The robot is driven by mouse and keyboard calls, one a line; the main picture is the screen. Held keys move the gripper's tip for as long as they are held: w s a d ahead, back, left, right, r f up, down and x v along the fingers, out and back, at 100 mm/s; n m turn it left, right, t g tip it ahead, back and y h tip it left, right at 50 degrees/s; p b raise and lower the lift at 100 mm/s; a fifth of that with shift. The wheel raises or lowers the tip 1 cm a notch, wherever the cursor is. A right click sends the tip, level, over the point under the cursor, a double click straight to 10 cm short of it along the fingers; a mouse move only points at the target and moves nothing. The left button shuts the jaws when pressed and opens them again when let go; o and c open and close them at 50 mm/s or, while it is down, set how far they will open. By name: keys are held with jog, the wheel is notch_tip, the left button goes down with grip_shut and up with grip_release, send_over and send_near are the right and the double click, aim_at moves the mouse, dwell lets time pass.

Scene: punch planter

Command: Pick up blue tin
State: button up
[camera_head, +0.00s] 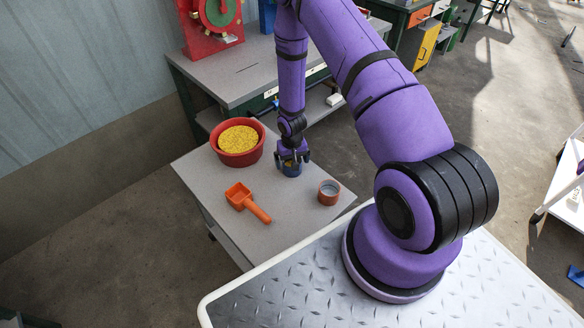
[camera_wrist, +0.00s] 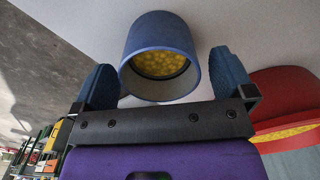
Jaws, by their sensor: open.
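The blue tin (camera_head: 291,168) stands on the small grey table, with my gripper (camera_head: 293,158) right above and around it in the head view. In the wrist view the blue tin (camera_wrist: 160,32) has its open mouth toward the camera, with yellow contents inside. My gripper (camera_wrist: 166,84) is open, with one blue finger pad on each side of the tin. Gaps show between the pads and the tin in the wrist view. The lower part of the tin's grip area is partly hidden by my fingers in the head view.
A red bowl of yellow grains (camera_head: 238,140) stands close left of the tin and shows in the wrist view (camera_wrist: 282,82). An orange scoop (camera_head: 247,201) and a small orange-brown cup (camera_head: 328,192) are on the grey table (camera_head: 200,165). A workbench (camera_head: 240,75) stands behind.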

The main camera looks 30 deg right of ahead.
jog(key=shift+f, duration=1.3)
jog(key=shift+c, duration=0.2)
jog(key=c, duration=1.1)
jog(key=shift+o, duration=0.2)
jog(key=shift+r, duration=0.2)
